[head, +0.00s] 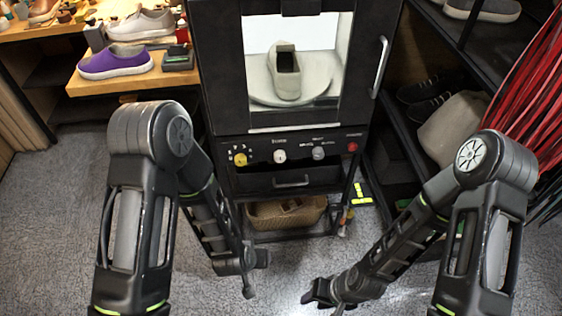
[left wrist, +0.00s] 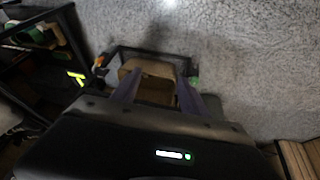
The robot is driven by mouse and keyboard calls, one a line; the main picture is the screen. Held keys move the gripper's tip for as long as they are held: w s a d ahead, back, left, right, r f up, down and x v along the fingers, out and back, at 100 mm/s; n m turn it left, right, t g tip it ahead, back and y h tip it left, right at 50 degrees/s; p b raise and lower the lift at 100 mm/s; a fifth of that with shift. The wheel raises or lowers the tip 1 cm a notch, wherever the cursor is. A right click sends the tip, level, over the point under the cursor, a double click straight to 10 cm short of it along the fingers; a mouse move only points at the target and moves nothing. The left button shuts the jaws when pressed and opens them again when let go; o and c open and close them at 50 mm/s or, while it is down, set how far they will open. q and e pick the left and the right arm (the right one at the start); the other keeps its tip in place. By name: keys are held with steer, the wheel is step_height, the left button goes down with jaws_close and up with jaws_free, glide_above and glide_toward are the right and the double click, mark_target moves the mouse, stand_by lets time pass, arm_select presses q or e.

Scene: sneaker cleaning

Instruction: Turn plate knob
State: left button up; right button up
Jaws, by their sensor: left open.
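A row of control knobs is on the front panel of the black cabinet: a yellow knob (head: 239,158), a white knob (head: 279,155), a grey knob (head: 318,152) and a red one (head: 352,147). Their labels are too small to read. Above them, a round plate (head: 318,96) in the lit chamber carries a pale shoe (head: 286,72). My left gripper (head: 254,274) is open and empty, low in front of the cabinet, well below the knobs. Its spread fingers show in the left wrist view (left wrist: 159,98). My right gripper (head: 325,300) is also low, apart from the knobs, its fingers spread and empty.
A drawer with a handle (head: 291,181) is under the panel, and a basket (head: 286,212) is on the low shelf. The chamber door has a vertical handle (head: 380,66). Shelves with shoes flank the cabinet; red cords (head: 520,95) hang at right. The floor in front is clear.

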arm_select(q)
steer(key=w+d+m+t+y+b, duration=0.1)
steer(key=w+t+y+b, duration=0.1)
steer(key=w+t+b, duration=0.6)
steer(key=t+y+b, duration=0.2)
steer(key=t+b, duration=0.3)
steer(key=b, duration=0.2)
glide_toward(280, 160)
steer(key=w, duration=0.2)
steer(key=shift+s+m, duration=0.15)
steer(key=shift+m, duration=0.15)
arm_select(e)
step_height(280, 160, down, 17)
steer(key=shift+f, duration=0.2)
arm_select(q)
steer(key=w, duration=0.2)
steer(key=w+a, duration=0.1)
steer(key=w, duration=0.2)
steer(key=w+b, duration=0.1)
steer(key=w, duration=0.1)
steer(key=shift+w+a, duration=0.2)
steer(key=shift+w, duration=0.15)
arm_select(e)
steer(key=shift+w+d+f, duration=0.2)
steer(key=shift+f, duration=0.45)
